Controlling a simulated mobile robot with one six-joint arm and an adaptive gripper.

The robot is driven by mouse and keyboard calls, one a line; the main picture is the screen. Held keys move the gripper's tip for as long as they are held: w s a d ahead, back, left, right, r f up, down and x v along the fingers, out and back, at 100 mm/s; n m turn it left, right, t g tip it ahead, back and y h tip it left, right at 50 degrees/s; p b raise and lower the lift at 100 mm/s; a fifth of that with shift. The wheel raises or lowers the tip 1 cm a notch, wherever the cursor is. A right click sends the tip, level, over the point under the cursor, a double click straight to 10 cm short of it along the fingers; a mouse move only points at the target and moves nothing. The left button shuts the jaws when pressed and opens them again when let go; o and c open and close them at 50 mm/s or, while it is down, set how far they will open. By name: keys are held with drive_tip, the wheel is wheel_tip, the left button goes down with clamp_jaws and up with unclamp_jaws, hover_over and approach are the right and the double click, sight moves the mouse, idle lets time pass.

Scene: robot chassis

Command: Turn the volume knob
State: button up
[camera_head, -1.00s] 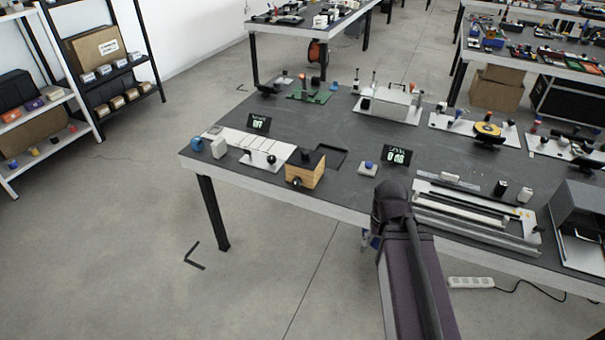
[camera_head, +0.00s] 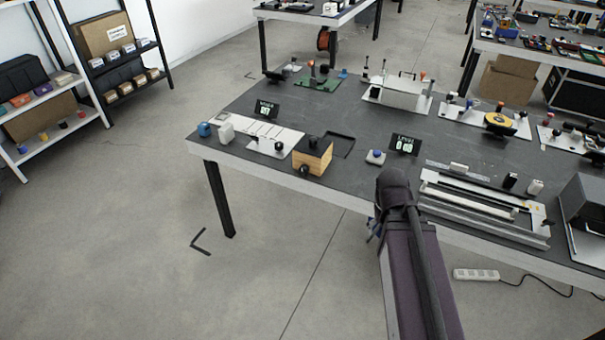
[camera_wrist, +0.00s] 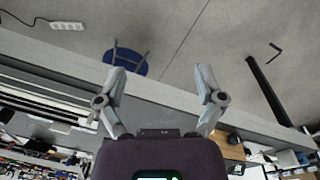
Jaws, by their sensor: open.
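A light wooden box (camera_head: 316,158) stands near the table's front edge, with a round black knob (camera_head: 304,170) low on its front face. It may be the volume knob; no label on it can be read. In the wrist view the box (camera_wrist: 232,150) is at the lower right, beyond my right-hand finger. My gripper (camera_wrist: 158,75) is open and empty, its two fingers spread over the floor in front of the table, apart from the box.
A small display reading "Level" (camera_head: 405,144) stands behind a blue-topped pad (camera_head: 376,157). Another display (camera_head: 265,109) stands by white plates at left. A rail fixture (camera_head: 485,208) lies right. A blue stool (camera_wrist: 125,62) is near the fingers. Floor at left is clear.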

drive_tip(key=w+a+f+n+t+h+b, duration=0.2)
drive_tip(key=w+f+n+h+b, duration=0.2)
drive_tip(key=w+f+n+b, duration=0.25)
drive_tip(key=n+t+h+b, duration=0.1)
drive_tip(key=n+t+b, duration=1.65)
drive_tip(key=n, duration=0.95)
approach(302, 171)
drive_tip(key=s+a+r+g+b, duration=0.2)
drive_tip(key=s+g, duration=0.1)
drive_tip(key=shift+s+r+m, duration=0.1)
drive_tip(key=shift+m, duration=0.15)
drive_tip(key=shift+d+h, duration=0.1)
drive_tip(key=shift+h, duration=0.2)
drive_tip(key=x, duration=1.3)
drive_tip(key=shift+w, duration=0.35)
drive_tip(key=c, duration=1.1)
